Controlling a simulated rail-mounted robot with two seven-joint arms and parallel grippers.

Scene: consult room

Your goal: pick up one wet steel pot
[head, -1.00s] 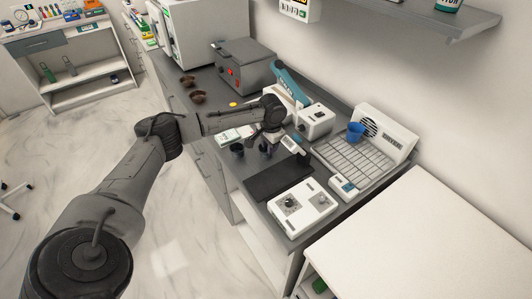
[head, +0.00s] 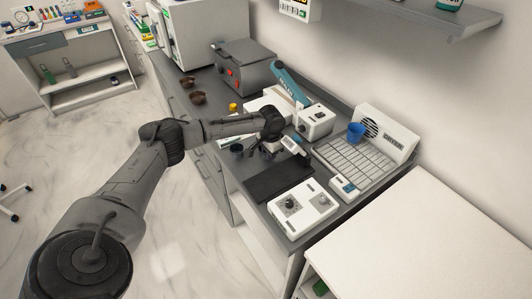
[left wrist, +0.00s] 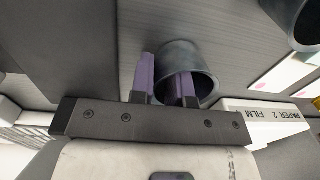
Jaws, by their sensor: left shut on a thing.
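In the left wrist view a grey steel pot (left wrist: 190,68) sits between and around the purple fingers of my left gripper (left wrist: 168,85). The gripper is shut on the pot's wall, with one finger inside the mouth and one outside. In the head view my left gripper (head: 266,150) is low over the counter, and the held pot is mostly hidden there. A second dark pot (head: 236,149) stands to its left; a pot also shows at the top right of the left wrist view (left wrist: 305,22). I cannot tell whether the held pot touches the counter. My right gripper is out of view.
A dark mat (head: 278,181) and a white device with knobs (head: 302,208) lie on the near counter. A blue cup (head: 355,132) stands on a tiled white unit (head: 350,160). Brown bowls (head: 198,97) and a grey box with red controls (head: 245,72) are farther back.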

